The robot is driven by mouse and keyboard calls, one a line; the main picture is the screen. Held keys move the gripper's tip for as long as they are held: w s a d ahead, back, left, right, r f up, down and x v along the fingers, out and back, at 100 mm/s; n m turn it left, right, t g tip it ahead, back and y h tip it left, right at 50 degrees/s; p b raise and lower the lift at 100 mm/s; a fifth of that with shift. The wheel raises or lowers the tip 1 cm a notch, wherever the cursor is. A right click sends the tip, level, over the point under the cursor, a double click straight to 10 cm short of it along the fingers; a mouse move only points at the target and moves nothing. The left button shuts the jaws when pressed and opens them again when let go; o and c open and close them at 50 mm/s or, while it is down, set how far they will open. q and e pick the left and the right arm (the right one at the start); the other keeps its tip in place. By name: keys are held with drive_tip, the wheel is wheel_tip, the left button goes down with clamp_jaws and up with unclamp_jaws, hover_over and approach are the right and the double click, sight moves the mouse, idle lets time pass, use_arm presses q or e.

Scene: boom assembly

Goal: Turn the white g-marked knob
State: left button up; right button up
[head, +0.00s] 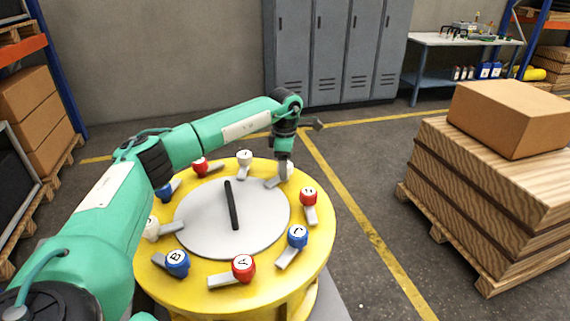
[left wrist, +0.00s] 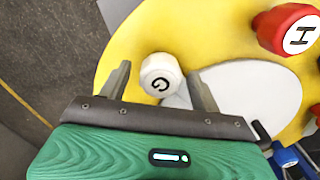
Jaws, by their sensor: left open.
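The white g-marked knob (left wrist: 160,78) sits near the edge of the yellow round table, its letter facing the left wrist camera. It also shows in the head view (head: 287,172), partly covered by my gripper. My left gripper (left wrist: 159,72) is open, with one finger on each side of the knob in the left wrist view. I cannot tell whether either finger touches it. In the head view my left arm reaches over the table from the left, and the gripper (head: 284,161) points down at the knob. My right gripper is not in view.
The yellow table (head: 205,293) carries a ring of other knobs with grey levers, including a red one (head: 308,197) and a blue one (head: 297,236) close by. A grey disc with a black bar (head: 232,205) fills its middle. A pallet stack (head: 490,190) stands right.

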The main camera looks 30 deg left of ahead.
use_arm(q)
wheel_tip(320, 180, up, 14)
drive_tip(key=b, duration=0.1)
drive_tip(key=shift+b, duration=0.35)
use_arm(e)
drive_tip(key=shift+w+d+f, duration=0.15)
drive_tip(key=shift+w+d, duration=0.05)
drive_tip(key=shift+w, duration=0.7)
use_arm(q)
drive_tip(key=shift+f, duration=0.1)
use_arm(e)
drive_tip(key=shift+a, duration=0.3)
